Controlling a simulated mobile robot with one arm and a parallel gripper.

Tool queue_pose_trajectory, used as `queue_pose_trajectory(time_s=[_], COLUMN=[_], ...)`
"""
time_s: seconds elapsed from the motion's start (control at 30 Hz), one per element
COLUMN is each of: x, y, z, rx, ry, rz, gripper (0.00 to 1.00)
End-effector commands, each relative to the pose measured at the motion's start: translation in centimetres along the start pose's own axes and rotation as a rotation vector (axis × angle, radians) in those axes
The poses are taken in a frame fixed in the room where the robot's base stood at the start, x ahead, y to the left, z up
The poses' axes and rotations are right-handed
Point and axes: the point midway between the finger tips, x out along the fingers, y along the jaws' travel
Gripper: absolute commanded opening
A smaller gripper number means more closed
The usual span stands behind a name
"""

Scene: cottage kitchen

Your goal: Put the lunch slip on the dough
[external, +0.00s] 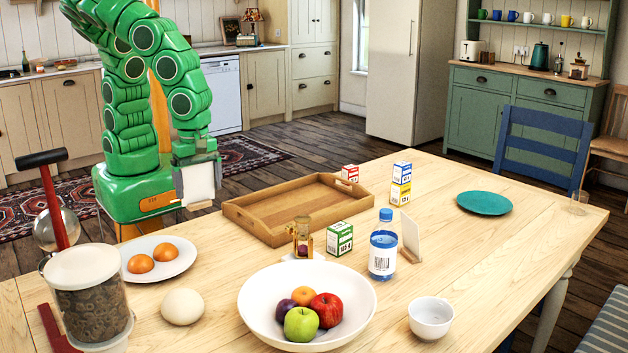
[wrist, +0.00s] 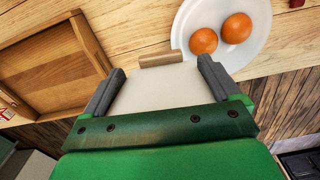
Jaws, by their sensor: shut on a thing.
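My gripper (external: 197,178) is shut on a blank-looking white card with a small wooden foot (external: 199,184), held above the table's far left edge, left of the wooden tray. In the wrist view, the card (wrist: 160,90) is between the fingers of my gripper (wrist: 161,68), its wooden foot beyond them. It may be the lunch slip; no writing is readable. A similar white card (external: 411,236) stands in a wooden foot on the table behind the bottle. The pale round dough ball (external: 182,306) sits on the table near the jar, apart from my gripper and outside the wrist view.
A plate with two brown eggs (external: 160,246) lies between my gripper and the dough. The jar (external: 92,303) stands left of the dough, the fruit bowl (external: 262,322) right of it.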

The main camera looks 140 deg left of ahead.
Motion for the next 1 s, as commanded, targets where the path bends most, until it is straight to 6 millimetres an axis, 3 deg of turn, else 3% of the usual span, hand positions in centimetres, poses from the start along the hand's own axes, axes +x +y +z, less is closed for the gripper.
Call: queue_pose_trajectory(time_s=[0.17,0.6,0.8,1.0], x=[-0.6,-5.2,-6.3,-5.6], y=[-1.2,-10.8,-12.6,-12.9], z=[0.3,5.7,6.6,8.3], rx=[0.061,0.586,0.692,0.705], ry=[0.000,-0.001,-0.001,0.002], rz=[-0.004,-0.009,0.000,-0.001], gripper=[0.60,0.60,0.60,0.60])
